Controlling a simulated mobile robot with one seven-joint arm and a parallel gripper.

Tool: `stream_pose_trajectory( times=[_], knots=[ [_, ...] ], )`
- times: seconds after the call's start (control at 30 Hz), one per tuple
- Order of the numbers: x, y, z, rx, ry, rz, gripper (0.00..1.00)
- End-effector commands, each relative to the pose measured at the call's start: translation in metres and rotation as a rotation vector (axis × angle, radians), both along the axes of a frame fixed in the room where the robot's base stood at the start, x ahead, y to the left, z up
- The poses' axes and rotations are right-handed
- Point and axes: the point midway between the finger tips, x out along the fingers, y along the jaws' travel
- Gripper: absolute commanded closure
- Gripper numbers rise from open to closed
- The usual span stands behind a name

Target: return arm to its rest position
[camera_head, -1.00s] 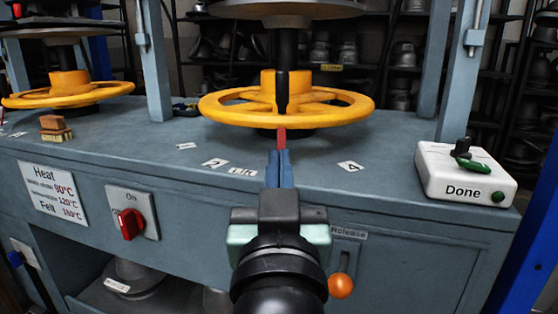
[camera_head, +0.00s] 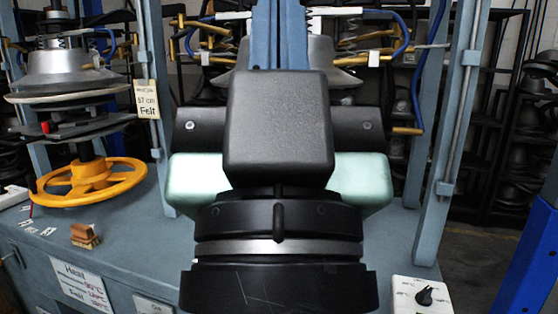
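My gripper (camera_head: 279,12) fills the middle of the view, pointing up, close to the camera. Its two blue fingers lie side by side with only a thin seam between them, so it looks shut. The very tips run out at the top edge, and I see nothing held in the visible part. The gripper stands in front of the middle hat press and hides its centre. My arm's rest position is not marked in the view.
The grey press bench (camera_head: 130,240) lies behind. At left is another press with a yellow handwheel (camera_head: 88,186); a brush (camera_head: 84,236) lies nearby. A white dial box (camera_head: 421,297) is at lower right. Grey posts (camera_head: 465,110) flank the middle press. Some floor shows at right.

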Motion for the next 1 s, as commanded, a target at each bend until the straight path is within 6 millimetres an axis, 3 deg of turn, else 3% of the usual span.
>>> stream_pose_trajectory(
  times=[0.03, 0.3, 0.5, 0.7, 1.0],
  knots=[
    [0.000, 0.000, 0.034, 0.000, 0.001, 0.000, 1.00],
    [0.000, 0.000, 0.118, -0.001, 0.001, 0.001, 1.00],
    [0.000, 0.000, 0.164, 0.000, 0.001, 0.001, 1.00],
    [0.000, 0.000, 0.180, 0.000, 0.002, 0.001, 1.00],
    [0.000, 0.000, 0.178, 0.000, 0.001, 0.001, 1.00]
  ],
)
